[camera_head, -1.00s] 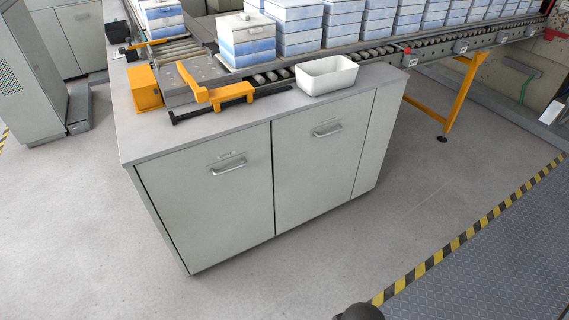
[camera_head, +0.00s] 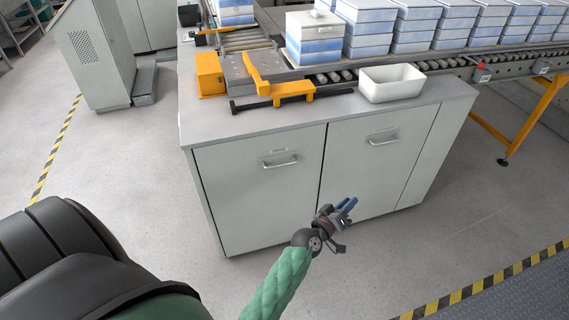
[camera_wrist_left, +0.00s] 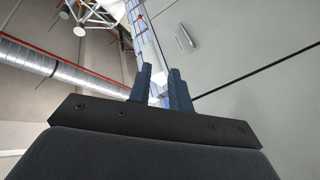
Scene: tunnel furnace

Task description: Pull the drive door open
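A grey cabinet has two doors side by side, a left door (camera_head: 260,205) with a bar handle (camera_head: 281,162) and a right door (camera_head: 365,180) with a bar handle (camera_head: 382,138). Both look closed. Small labels sit above the handles, too small to read, so I cannot tell which is the drive door. My left gripper (camera_head: 347,206) is in front of the cabinet, below the handles and apart from them. Its two blue fingers (camera_wrist_left: 166,88) show a narrow gap with nothing held. A handle (camera_wrist_left: 184,37) on a grey panel shows beyond them. My right gripper is not in view.
On the cabinet top are a white bin (camera_head: 391,84) and a yellow clamp fixture (camera_head: 275,88). A roller conveyor with stacked blue-white boxes (camera_head: 371,30) runs behind. A yellow conveyor leg (camera_head: 530,120) stands at right. Floor before the cabinet is clear.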

